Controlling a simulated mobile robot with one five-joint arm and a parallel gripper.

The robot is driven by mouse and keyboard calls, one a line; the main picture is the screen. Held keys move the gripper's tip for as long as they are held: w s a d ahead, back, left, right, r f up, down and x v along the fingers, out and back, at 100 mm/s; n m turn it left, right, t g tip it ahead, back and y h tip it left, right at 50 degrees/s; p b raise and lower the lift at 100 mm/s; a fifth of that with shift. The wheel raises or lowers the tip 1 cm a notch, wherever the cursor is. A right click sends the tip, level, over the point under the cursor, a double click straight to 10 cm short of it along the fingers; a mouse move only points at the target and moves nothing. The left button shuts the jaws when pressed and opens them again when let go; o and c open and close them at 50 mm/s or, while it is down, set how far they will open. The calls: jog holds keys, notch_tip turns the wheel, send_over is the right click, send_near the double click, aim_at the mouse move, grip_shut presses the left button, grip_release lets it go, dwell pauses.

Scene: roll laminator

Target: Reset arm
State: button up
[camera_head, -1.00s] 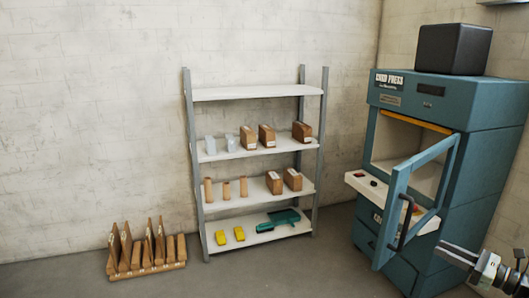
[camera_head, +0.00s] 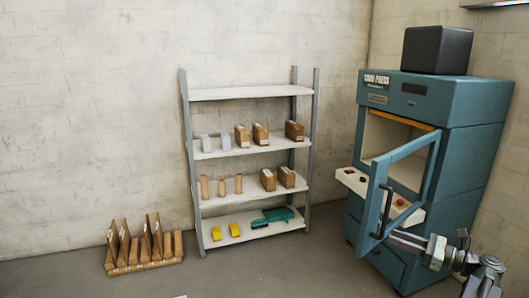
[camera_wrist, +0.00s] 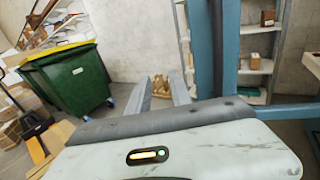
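My arm reaches in from the lower right of the head view. My gripper (camera_head: 393,237) is at the lower edge of the blue press door, and whether it touches the door cannot be told. In the wrist view, the two grey fingers of my gripper (camera_wrist: 160,92) stand apart with nothing between them. The blue card press (camera_head: 470,110) stands at the right of the head view. Its framed door (camera_head: 375,190) is swung open, with a dark handle (camera_head: 386,212) on its face. In the wrist view, a blue upright post (camera_wrist: 230,50) stands close to the right of the fingers.
A shelf unit (camera_head: 248,95) with several boxes and cylinders stands at the back wall. A wooden rack (camera_head: 145,268) sits on the floor at left. A control ledge (camera_head: 350,181) juts from the press. The wrist view shows a green bin (camera_wrist: 75,80) with a yellow lid.

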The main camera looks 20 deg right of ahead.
jog(key=w+a+f+n+g+y, duration=0.1)
jog(key=w+a+f+n+g, duration=0.3)
jog(key=a, duration=0.7)
jog(key=w+a+n+g+y, duration=0.1)
jog(key=w+a+g+y, duration=0.1)
jog(key=w+a, duration=0.65)
jog(key=w+a+f+n+g+y, duration=0.1)
jog(key=w+a+f+n+g, duration=0.15)
jog(key=a, duration=1.05)
jog(key=s+a+f+n+g+h, duration=0.1)
jog(key=a+f+n+g+h, duration=0.2)
jog(key=a, duration=0.6)
jog(key=s+a+f+n+g, duration=0.1)
jog(key=a+f+n+g, duration=0.2)
jog(key=a+f, duration=0.35)
jog(key=s+a+f+n+g+h, duration=0.1)
jog(key=s+a+f+n+h, duration=0.5)
jog(key=n, duration=0.3)
jog(key=w+d+f+n+h, duration=0.1)
jog(key=d+f+n+h, duration=0.1)
jog(key=d+n+h, duration=0.45)
notch_tip(320, 180, up, 14)
jog(key=d+y+p, duration=0.2)
jog(key=p, duration=1.1)
jog(key=shift+n+p, duration=0.3)
jog(key=shift+p, duration=0.1)
